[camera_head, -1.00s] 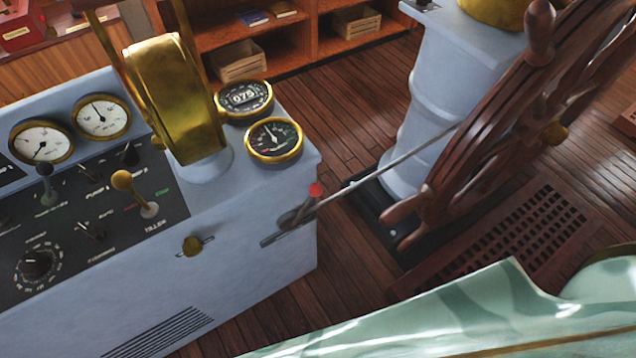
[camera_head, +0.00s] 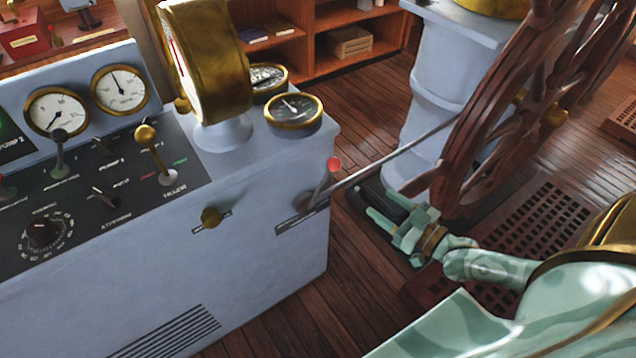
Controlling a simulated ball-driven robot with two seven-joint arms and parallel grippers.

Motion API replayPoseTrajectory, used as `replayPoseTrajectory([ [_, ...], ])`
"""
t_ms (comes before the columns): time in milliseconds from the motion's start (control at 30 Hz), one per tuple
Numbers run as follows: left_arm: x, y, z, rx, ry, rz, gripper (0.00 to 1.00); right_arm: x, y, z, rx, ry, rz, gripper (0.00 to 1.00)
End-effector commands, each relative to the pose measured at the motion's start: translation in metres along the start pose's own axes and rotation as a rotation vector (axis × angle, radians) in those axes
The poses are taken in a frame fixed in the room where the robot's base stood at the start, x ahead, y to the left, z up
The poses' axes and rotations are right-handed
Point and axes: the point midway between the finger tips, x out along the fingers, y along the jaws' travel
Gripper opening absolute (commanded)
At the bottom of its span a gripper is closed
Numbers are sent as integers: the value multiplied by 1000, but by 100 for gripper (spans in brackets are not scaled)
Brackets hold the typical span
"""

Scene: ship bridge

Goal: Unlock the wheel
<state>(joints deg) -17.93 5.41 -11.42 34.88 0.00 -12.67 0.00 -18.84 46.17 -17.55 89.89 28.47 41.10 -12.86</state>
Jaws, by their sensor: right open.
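The ship's wheel (camera_head: 483,120) is dark wood and stands at the right on a pale blue-grey pedestal (camera_head: 436,84). A thin grey rod (camera_head: 392,154) runs from the console's side to the wheel's rim. At the rod's console end a short lever with a red knob (camera_head: 334,163) stands up, tilted a little right, from a dark slot. My right gripper (camera_head: 367,201) is open and empty, right of the lever and below the rod, apart from the lever in the picture. My left gripper is out of view.
The console (camera_head: 262,255) carries gauges, small levers and a brass telegraph (camera_head: 208,62). A brass knob (camera_head: 211,217) sits on its side, left of the red lever. A dark floor grating (camera_head: 545,215) lies below the wheel.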

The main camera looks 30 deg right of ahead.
Motion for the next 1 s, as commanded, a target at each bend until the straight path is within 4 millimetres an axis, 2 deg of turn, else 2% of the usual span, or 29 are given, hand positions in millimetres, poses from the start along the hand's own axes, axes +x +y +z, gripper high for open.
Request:
replayPoseTrajectory([
  [167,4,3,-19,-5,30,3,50,12,4,-5,1,34,15,55],
  [267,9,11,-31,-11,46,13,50,31,4,-5,-1,33,14,55],
  [500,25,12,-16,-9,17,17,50,93,5,-4,-1,31,14,55],
  [700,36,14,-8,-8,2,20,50,136,5,-5,-1,29,14,55],
  [833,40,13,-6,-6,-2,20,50,153,6,-6,-1,27,14,55],
  [1000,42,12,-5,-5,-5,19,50,162,6,-8,-2,27,14,55],
])
